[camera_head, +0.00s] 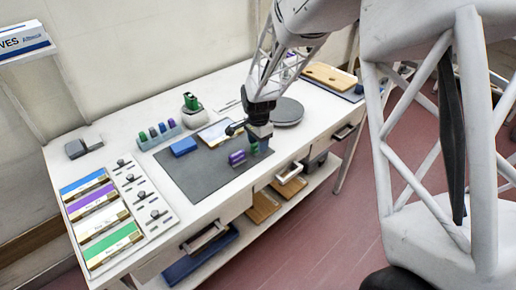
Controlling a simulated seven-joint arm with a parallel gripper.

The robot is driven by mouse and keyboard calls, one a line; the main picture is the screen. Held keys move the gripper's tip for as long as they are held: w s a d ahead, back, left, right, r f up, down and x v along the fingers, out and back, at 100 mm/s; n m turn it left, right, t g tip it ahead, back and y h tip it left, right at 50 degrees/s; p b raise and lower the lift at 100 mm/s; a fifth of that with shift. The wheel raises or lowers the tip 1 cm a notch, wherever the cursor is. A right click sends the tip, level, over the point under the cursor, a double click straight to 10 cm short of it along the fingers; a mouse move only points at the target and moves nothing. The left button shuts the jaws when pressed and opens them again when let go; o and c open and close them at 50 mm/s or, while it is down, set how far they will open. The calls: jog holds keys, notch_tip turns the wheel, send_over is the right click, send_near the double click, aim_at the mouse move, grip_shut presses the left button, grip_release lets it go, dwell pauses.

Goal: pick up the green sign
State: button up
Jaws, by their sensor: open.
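A small green upright piece (254,148), which looks like the green sign, stands near the front edge of the dark grey mat (190,178). A purple piece (237,157) of similar shape stands just left of it. My gripper (259,138) points down directly above and around the top of the green piece. It is open, but its fingers are small and dark, so I cannot tell whether they touch the piece. A larger green panel (113,244) lies at the table's front left, and another green item (191,102) sits in a pale pot.
A blue block (183,146) and a pale board (217,132) lie on the mat's back part. A rack (158,136) with several small coloured pieces stands behind. A round grey plate (287,111) is right of my gripper. The mat's left front is clear.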

jog(key=shift+f, duration=0.6)
jog(key=shift+c, duration=0.5)
grip_shut()
jog(key=shift+r, duration=0.15)
jog(key=shift+r, duration=0.75)
notch_tip(320, 180, up, 2)
jog(key=shift+s, duration=0.15)
jog(key=s+d, duration=0.2)
jog(key=s, duration=0.5)
jog(key=s+d+r, duration=0.1)
jog(key=s+d, duration=0.1)
jog(key=s, duration=0.6)
jog(key=shift+d+r, duration=0.15)
jog(key=shift+d, duration=0.2)
